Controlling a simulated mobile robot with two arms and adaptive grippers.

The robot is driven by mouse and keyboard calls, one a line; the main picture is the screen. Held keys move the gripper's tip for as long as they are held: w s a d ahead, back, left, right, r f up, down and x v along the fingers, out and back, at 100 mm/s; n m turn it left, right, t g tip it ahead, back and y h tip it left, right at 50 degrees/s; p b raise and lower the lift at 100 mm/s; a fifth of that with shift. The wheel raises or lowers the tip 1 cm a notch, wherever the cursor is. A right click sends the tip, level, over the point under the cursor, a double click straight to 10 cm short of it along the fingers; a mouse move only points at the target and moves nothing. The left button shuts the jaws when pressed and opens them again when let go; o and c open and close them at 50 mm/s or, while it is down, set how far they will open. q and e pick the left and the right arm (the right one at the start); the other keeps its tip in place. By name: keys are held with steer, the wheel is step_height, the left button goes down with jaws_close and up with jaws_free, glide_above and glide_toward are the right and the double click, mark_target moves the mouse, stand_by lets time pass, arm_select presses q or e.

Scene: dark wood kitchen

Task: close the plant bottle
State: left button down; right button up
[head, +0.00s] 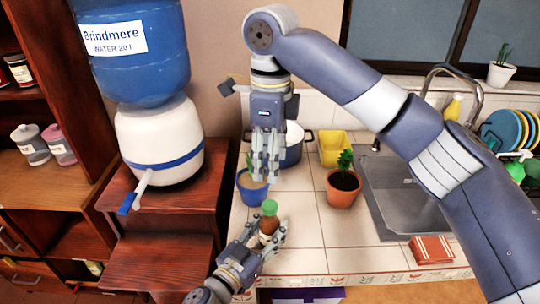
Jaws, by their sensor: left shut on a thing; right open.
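The plant bottle (268,224) is small and brown with a pale label. It stands upright near the front edge of the tiled counter. A green cap (269,207) shows at its top; I cannot tell whether it is loose or tight. My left gripper (267,238) is shut around the lower part of the bottle, and its fingers hide some of the label. My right gripper (267,176) is open and empty, with its fingers pointing down. In the picture it is just above the cap, apart from it, and in front of the blue plant pot (249,191).
A terracotta pot with a plant (342,187) stands right of the bottle. Behind are a blue pot (293,150) and a yellow container (334,147). The sink (400,200) and a red box (431,250) lie to the right. A water dispenser (160,140) stands left. Bare tiles (330,240) lie right of the bottle.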

stand_by(0.3)
arm_select(q)
steer(key=c, duration=0.9)
jaws_free()
steer(key=shift+o, duration=0.2)
steer(key=v, duration=1.2)
